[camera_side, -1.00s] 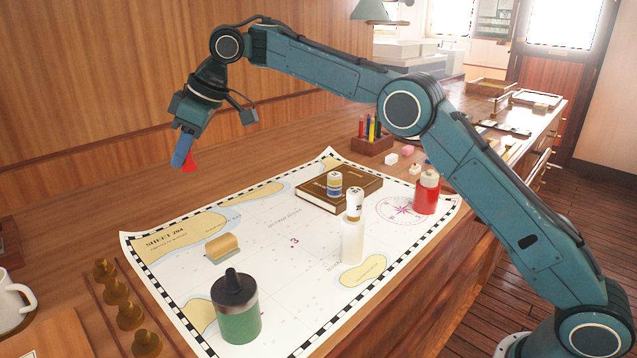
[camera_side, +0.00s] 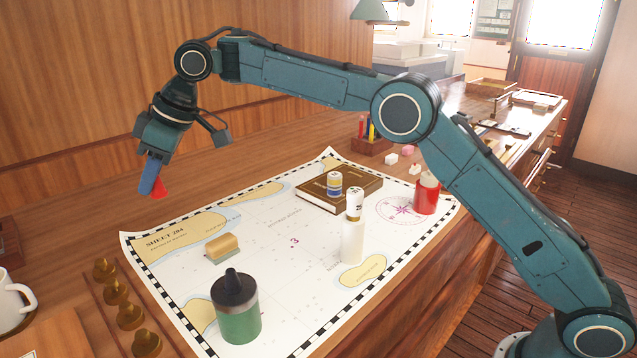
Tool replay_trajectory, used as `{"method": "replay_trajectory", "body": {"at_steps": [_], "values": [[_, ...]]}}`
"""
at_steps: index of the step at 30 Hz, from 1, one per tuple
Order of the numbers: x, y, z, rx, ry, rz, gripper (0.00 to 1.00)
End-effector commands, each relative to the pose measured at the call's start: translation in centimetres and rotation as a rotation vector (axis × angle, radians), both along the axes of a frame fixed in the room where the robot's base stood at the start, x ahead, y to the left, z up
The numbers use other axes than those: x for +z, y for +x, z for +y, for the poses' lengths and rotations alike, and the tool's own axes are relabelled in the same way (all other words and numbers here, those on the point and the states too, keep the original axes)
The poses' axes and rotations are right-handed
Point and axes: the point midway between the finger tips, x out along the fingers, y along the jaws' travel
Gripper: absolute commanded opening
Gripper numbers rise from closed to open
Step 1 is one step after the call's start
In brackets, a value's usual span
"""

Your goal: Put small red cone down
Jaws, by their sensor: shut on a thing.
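The small red cone (camera_side: 158,188) is held in my gripper (camera_side: 151,178), partly hidden by the blue finger. My gripper is shut on it and points down. It hangs above the wooden desk top, behind the upper left part of the chart as seen here. The cone looks clear of the surface, though the exact height is hard to judge.
A chart (camera_side: 280,255) lies on the desk. On it stand a green jar (camera_side: 239,318), a wood block (camera_side: 222,245), a white bottle (camera_side: 353,240), a brown book (camera_side: 322,202) with a small jar (camera_side: 334,184), and a red pot (camera_side: 426,198). Brass pieces (camera_side: 130,314) stand at left.

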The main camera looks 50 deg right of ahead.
Motion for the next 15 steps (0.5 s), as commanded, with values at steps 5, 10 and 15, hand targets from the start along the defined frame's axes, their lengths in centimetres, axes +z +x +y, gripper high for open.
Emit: {"method": "replay_trajectory", "body": {"at_steps": [5, 10, 15], "values": [[-1.2, -0.1, -0.2, -0.002, -0.006, -0.002, 0.0], [-3.4, -0.1, -0.2, -0.002, -0.007, -0.001, 0.0], [-6.1, -0.1, -0.2, -0.002, -0.008, 0.0, 0.0]]}}
